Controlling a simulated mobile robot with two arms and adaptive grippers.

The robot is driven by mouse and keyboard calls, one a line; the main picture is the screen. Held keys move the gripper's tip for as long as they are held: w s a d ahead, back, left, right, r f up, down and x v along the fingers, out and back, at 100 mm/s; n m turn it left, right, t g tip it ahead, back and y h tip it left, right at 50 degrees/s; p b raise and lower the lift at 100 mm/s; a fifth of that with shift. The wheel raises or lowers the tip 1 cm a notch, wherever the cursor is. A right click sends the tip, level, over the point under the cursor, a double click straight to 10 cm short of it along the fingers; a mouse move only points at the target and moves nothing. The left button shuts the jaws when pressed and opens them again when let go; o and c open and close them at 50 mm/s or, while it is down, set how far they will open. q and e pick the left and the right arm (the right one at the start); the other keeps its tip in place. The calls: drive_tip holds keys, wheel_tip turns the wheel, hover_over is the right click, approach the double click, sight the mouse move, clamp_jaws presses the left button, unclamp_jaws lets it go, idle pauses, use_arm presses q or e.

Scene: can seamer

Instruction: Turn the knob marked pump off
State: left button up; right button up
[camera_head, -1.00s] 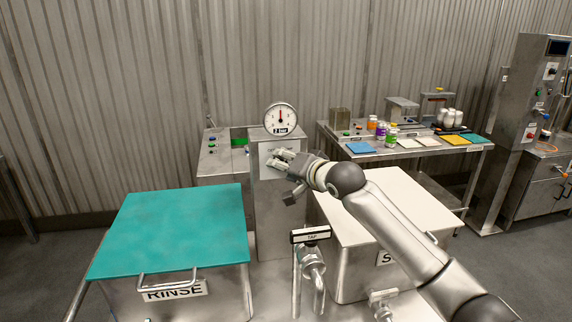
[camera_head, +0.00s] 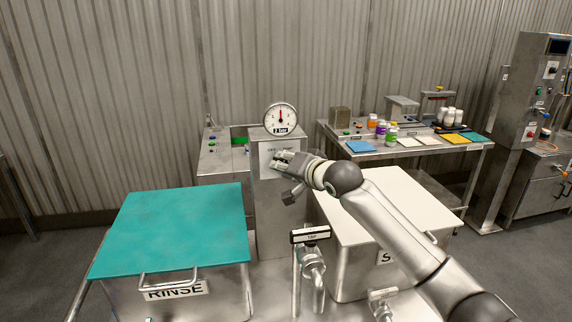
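A grey metal pedestal (camera_head: 279,220) stands in the middle and carries a round pressure gauge (camera_head: 280,118) with a "2 bar" label on top. A light panel with small dark lettering, too small to read, is on its upper front. My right gripper (camera_head: 279,158) is at this panel, with its fingers pointing left toward it. The gripper covers part of the panel, and no knob shows clearly; it may be hidden behind the fingers. I cannot tell whether the fingers touch or hold anything. My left gripper is not in view.
A teal-lidded RINSE tank (camera_head: 175,230) stands front left and a white-lidded tank (camera_head: 400,205) front right. A tap (camera_head: 311,262) stands between them. A console (camera_head: 222,160) with buttons is behind left. A table (camera_head: 470,152) with bottles and coloured mats is behind right.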

drive_tip(key=shift+s+a+r+n+t+h+p, duration=0.15)
drive_tip(key=shift+a+n+h+p, duration=0.1)
drive_tip(key=shift+n+h+p, duration=1.5)
drive_tip(key=shift+w+a+n+t+h+p, duration=0.15)
drive_tip(key=shift+n+h+p, duration=1)
drive_tip(key=shift+n+p, duration=1.2)
drive_tip(key=shift+s, duration=0.1)
drive_tip(key=o, duration=1)
drive_tip(key=a+v, duration=0.1)
drive_tip(key=v, duration=1.1)
drive_tip(key=shift+d, duration=0.35)
